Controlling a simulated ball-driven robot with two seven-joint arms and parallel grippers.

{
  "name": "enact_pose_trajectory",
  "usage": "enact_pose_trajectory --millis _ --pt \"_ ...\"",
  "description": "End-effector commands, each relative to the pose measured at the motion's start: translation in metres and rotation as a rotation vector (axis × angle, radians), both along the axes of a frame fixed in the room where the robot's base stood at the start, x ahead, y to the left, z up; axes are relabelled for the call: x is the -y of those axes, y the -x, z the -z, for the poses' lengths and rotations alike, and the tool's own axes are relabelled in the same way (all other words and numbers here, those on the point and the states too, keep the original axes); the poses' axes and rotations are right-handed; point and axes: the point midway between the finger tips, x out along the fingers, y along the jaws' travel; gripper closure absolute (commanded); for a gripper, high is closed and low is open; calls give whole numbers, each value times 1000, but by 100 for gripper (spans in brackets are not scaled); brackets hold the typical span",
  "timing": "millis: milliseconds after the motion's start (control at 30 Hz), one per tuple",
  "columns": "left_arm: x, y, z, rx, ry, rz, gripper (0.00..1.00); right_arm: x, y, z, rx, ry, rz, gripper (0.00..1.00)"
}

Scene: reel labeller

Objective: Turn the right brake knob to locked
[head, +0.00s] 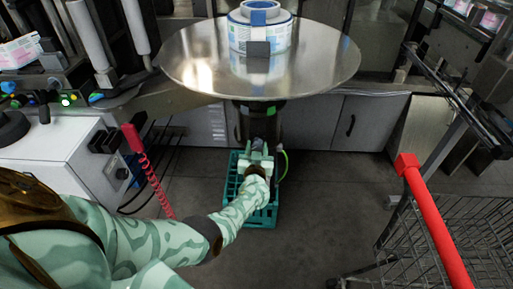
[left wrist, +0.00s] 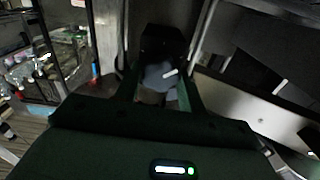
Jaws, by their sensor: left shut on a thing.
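My left gripper (head: 260,150) reaches in under the round steel turntable (head: 195,62), just in front of the dark hub below it. In the left wrist view, its two fingers (left wrist: 160,94) are shut on a dark round knob (left wrist: 158,74) with a short white pointer line. The line slants up to the right in that view. In the head view the knob is hidden behind the gripper and under the turntable. No locked mark can be read. My right gripper is in neither view.
A labelled reel (head: 260,35) rests on the turntable. A teal crate (head: 262,217) stands on the floor below my left forearm. A white machine (head: 60,150) with a coiled red cord is at left, and a cart with a red handle (head: 432,222) at right.

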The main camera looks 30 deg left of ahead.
Motion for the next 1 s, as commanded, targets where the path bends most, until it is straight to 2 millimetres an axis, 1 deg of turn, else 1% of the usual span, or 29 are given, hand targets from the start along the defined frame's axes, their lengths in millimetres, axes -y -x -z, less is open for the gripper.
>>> enact_pose_trajectory --millis 200,400,900,933,967,1000 --pt "2 1 3 -62 -89 3 83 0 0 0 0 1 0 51" --pt "2 1 3 -88 -132 3 83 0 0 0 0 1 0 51" --pt "2 1 3 -97 -147 4 83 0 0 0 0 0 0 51" --pt "2 1 3 -97 -147 4 52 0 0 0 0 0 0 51" --pt "2 1 3 -97 -147 4 43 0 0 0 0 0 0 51" --pt "2 1 2 -96 -146 3 38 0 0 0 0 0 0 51"
